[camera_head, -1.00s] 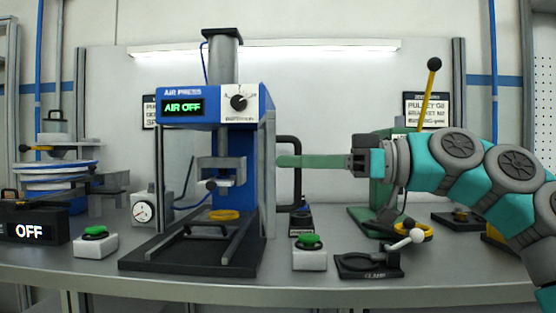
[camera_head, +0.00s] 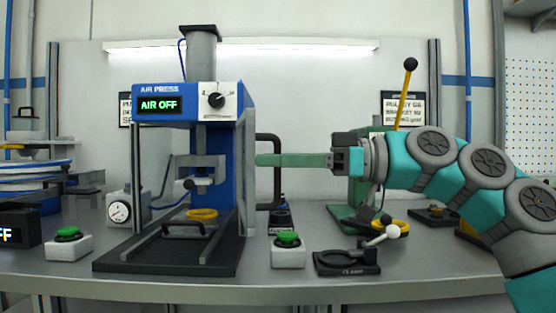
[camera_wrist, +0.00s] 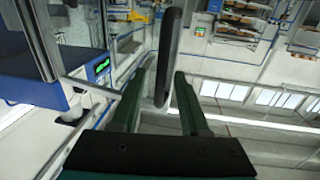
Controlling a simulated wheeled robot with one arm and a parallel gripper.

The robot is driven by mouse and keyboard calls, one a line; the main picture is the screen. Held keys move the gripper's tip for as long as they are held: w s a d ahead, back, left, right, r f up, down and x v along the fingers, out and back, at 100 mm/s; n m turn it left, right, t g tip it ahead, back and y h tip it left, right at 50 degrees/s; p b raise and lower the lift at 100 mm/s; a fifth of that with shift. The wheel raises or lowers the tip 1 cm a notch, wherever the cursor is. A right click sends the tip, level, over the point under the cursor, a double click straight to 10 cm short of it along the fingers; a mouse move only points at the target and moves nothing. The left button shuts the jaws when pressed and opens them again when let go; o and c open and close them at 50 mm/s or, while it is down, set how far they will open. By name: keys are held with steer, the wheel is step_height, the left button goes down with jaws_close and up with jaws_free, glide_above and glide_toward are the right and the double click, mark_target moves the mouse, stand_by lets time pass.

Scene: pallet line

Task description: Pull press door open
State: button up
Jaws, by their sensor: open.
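The air press (camera_head: 190,102) stands left of centre on the bench, its display reading AIR OFF. Its clear-sided door panel (camera_head: 248,180) faces right, with a black D-shaped handle (camera_head: 277,180) beside it. The door looks closed, though its edge is hard to make out. My gripper (camera_head: 258,160) reaches in from the right with long green fingers level with the upper part of the handle. In the wrist view my gripper (camera_wrist: 160,76) is open, and the dark handle bar (camera_wrist: 170,45) runs between its fingers, with no clear grip on it. Contact cannot be told.
A green-button box (camera_head: 288,250) and a black clamp base (camera_head: 347,262) stand in front of the handle. A green lever press (camera_head: 350,185) stands behind my wrist. Another green-button box (camera_head: 68,244) and a gauge (camera_head: 120,211) stand left.

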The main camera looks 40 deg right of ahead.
steer(key=v, duration=0.8)
steer(key=shift+a, duration=0.1)
stand_by(0.3)
